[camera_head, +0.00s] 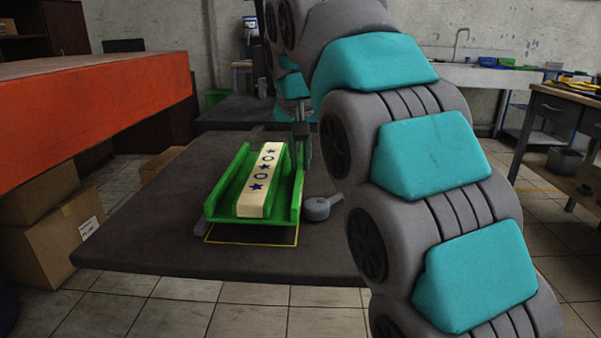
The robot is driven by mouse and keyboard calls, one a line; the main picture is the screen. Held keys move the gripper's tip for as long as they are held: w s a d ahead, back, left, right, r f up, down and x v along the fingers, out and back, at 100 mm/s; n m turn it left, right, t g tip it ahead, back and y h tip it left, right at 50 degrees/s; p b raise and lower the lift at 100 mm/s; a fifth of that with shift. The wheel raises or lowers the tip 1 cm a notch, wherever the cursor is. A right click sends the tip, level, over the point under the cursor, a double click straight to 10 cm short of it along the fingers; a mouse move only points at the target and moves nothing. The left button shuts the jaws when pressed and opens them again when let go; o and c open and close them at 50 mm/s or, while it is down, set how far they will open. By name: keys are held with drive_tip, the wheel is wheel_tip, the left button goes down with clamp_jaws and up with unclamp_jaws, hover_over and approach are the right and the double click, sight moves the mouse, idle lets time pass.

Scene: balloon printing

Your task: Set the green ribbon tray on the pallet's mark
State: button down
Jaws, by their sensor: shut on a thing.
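The green ribbon tray (213,207) is in the middle of the head view, over the dark pallet (140,240). A cream ribbon (260,185) with blue stars and rings lies along it. A yellow outline mark (250,244) on the pallet shows at the tray's near end; the rest of it is hidden under the tray. I cannot tell whether the tray touches the pallet. My gripper (301,150) is shut on the tray's right side wall; its fingertips are partly hidden.
A grey round object with a handle (317,208) sits on the pallet just right of the tray. An orange-topped table (90,110) stands at left, with cardboard boxes (55,235) below. The pallet's front left is clear.

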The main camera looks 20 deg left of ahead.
drive_tip(key=shift+f, duration=1.45)
drive_tip(key=c, duration=0.9)
unclamp_jaws()
drive_tip(key=shift+f, duration=0.15)
drive_tip(key=v, duration=0.7)
drive_tip(key=shift+r, duration=0.3)
drive_tip(key=p+v, duration=0.3)
drive_tip(key=v, duration=0.1)
drive_tip(key=shift+s+r+p, duration=0.2)
drive_tip(key=shift+r+p, duration=0.15)
